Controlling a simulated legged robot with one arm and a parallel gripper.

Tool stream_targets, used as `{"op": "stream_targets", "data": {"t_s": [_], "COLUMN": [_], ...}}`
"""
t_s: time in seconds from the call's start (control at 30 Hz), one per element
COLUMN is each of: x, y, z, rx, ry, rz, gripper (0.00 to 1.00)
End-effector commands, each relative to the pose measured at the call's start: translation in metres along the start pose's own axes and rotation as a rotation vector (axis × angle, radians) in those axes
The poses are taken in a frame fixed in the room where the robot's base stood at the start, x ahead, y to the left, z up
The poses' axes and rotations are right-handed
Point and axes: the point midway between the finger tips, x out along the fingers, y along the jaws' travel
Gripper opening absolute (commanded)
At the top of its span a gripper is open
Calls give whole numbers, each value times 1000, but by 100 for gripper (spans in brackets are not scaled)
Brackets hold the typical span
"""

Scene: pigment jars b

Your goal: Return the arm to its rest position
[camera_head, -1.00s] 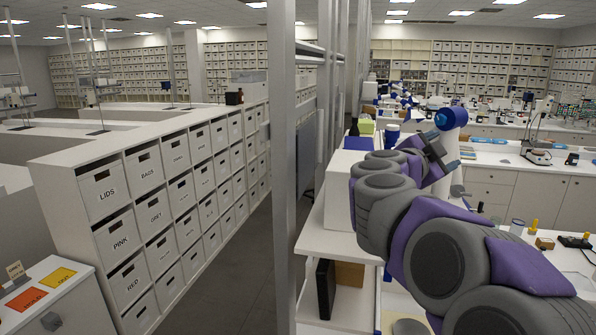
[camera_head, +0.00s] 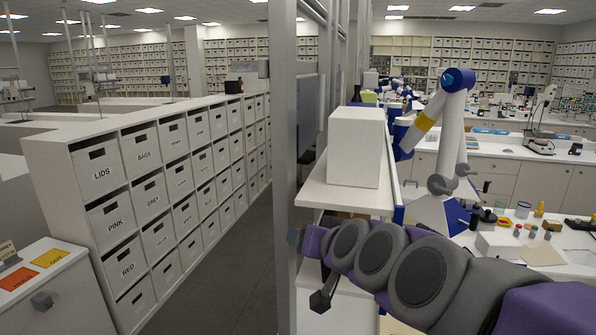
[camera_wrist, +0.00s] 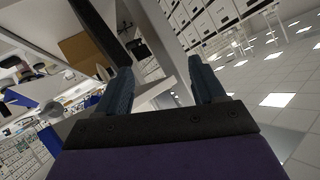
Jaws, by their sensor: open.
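My arm reaches in from the lower right of the head view and lies low across the front of the white shelf unit. Its end with my gripper (camera_head: 298,240) is near the grey upright post, only partly visible there. In the wrist view the two blue-grey fingers of my gripper (camera_wrist: 158,70) stand well apart, with nothing between them. The wrist view is strongly tilted. I cannot tell from the head view whether the fingers touch the post or the shelf.
A grey post (camera_head: 284,130) and a white shelf (camera_head: 312,193) bearing a white box (camera_head: 355,148) are close to my arm. Labelled bins (camera_head: 101,171) line the left, beyond an open aisle (camera_head: 235,290). Another blue-and-white robot arm (camera_head: 452,120) stands behind right.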

Motion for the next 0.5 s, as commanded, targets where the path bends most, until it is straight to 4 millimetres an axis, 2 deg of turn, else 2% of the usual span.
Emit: {"op": "stream_targets", "data": {"t_s": [0.03,0.2,0.37,0.4,0.5], "x": [-1,-22,-60,-72,-105], "y": [8,35,71,81,105], "z": [39,152,249,272,326], "rx": [-17,-53,-59,-56,-43], "ry": [-81,-370,-636,-701,-861], "rz": [7,53,138,166,239], "gripper": [69,69,69,69,69]}}
